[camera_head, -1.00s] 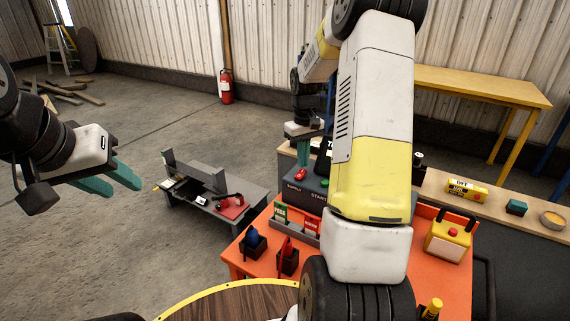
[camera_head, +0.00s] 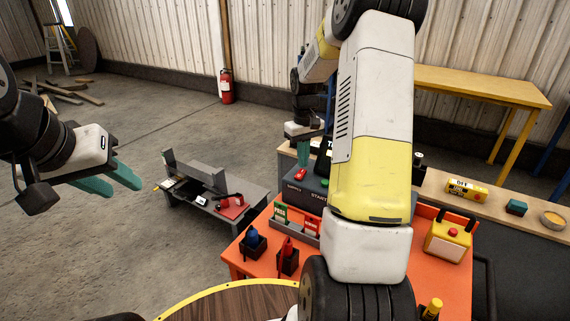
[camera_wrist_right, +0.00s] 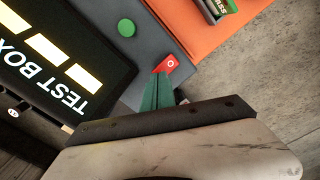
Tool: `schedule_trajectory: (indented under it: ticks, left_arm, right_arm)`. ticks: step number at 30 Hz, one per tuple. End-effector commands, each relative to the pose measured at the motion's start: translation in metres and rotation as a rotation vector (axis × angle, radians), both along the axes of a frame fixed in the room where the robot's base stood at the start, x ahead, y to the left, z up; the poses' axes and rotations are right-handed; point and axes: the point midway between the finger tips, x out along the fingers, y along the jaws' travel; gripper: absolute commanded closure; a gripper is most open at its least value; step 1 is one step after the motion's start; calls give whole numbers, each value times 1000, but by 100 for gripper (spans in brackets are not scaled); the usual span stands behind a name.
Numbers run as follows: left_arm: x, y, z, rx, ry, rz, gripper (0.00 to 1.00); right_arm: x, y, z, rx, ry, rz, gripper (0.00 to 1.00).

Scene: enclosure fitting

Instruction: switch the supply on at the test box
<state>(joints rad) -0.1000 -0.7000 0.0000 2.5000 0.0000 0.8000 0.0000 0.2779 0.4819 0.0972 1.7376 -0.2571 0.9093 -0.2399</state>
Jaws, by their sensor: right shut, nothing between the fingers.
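The test box (camera_head: 310,193) stands on the orange table, with a grey top marked SUPPLY and START in the head view. Its red supply switch (camera_head: 300,174) also shows in the right wrist view (camera_wrist_right: 169,64), with a white O on the visible part. A green button (camera_wrist_right: 126,27) sits beside it. My right gripper (camera_head: 303,165) is shut and empty, fingers pointing down. In the wrist view its fingertips (camera_wrist_right: 160,76) overlap the switch's edge; I cannot tell whether they touch. My left gripper (camera_head: 122,184) is open and empty, far left of the box.
A dark TEST BOX panel (camera_wrist_right: 60,60) rises beside the switch. Red and blue items in black holders (camera_head: 288,262) and a yellow box (camera_head: 450,238) stand on the orange table (camera_head: 262,268). A low grey bench (camera_head: 250,195) is to the left. My right arm hides part of the table.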

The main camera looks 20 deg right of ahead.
Motion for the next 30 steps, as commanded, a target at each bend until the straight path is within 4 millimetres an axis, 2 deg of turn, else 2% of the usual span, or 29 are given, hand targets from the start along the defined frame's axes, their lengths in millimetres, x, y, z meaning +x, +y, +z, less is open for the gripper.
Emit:
schedule_trajectory:
  ticks: [30]
  left_arm:
    - [0,0,0,0,0,0,64]
  right_arm:
    - [0,0,-12,0,1,0,100]
